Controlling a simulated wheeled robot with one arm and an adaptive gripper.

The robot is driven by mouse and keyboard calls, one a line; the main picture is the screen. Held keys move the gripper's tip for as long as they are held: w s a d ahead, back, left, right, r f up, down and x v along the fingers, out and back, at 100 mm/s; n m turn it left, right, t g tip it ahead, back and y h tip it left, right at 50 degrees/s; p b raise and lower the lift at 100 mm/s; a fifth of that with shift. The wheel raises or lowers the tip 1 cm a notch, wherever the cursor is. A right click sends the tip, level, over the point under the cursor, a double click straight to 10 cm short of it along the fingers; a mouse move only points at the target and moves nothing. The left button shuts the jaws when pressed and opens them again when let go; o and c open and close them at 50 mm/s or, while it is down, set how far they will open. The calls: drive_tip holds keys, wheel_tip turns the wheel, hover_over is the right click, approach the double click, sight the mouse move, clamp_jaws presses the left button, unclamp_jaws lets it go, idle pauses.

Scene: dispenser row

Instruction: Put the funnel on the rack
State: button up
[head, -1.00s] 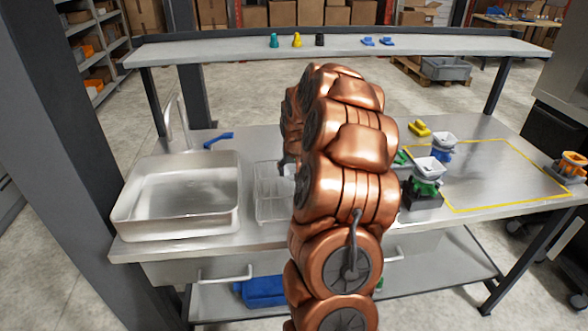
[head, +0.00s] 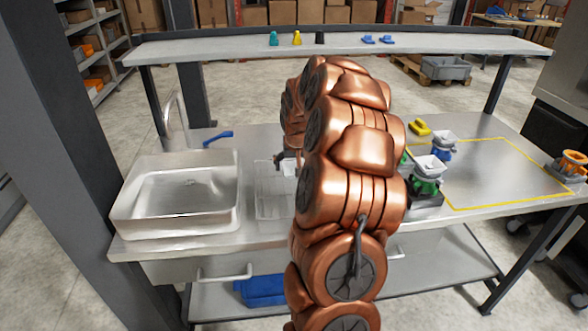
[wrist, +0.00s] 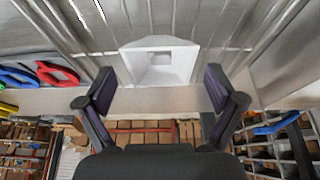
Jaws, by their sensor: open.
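A white square funnel (wrist: 160,62) shows in the wrist view, its open mouth facing the camera. My gripper (wrist: 159,88) is open, with one dark finger on each side of the funnel and visible gaps between. In the head view a small part of my gripper (head: 281,160) shows left of my arm, above a clear rack-like tray (head: 268,206) beside the sink. A white patch there, probably the funnel (head: 289,168), is mostly hidden by my arm. I cannot tell whether it touches the tray.
A metal sink (head: 178,198) stands left of the tray. Dispensers with white square tops, one green (head: 427,178) and one blue (head: 442,146), stand right of my arm. A yellow-outlined area (head: 500,175) is mostly clear. A raised shelf (head: 340,46) runs along the back.

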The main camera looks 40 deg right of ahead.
drive_tip(key=b+v, duration=0.2)
drive_tip(key=v, duration=0.8)
drive_tip(key=s+a+f+n+g+y, duration=0.15)
drive_tip(key=s+a, duration=0.25)
drive_tip(key=a, duration=0.9)
drive_tip(key=s+a+n+g+y, duration=0.1)
drive_tip(key=s+a+n, duration=0.3)
drive_tip(key=a, duration=0.8)
drive_tip(key=s+a+f+g, duration=0.1)
drive_tip(key=s+a, duration=0.3)
drive_tip(key=s, duration=0.3)
drive_tip(key=s+a+f+n+g, duration=0.1)
drive_tip(key=s+a+f, duration=0.1)
drive_tip(key=s+a, duration=0.2)
drive_tip(key=s+a+f+n+g, duration=0.1)
drive_tip(key=s+a+f, duration=0.1)
drive_tip(key=s, duration=0.8)
drive_tip(key=shift+s+a, duration=0.15)
drive_tip(key=shift+a, duration=0.75)
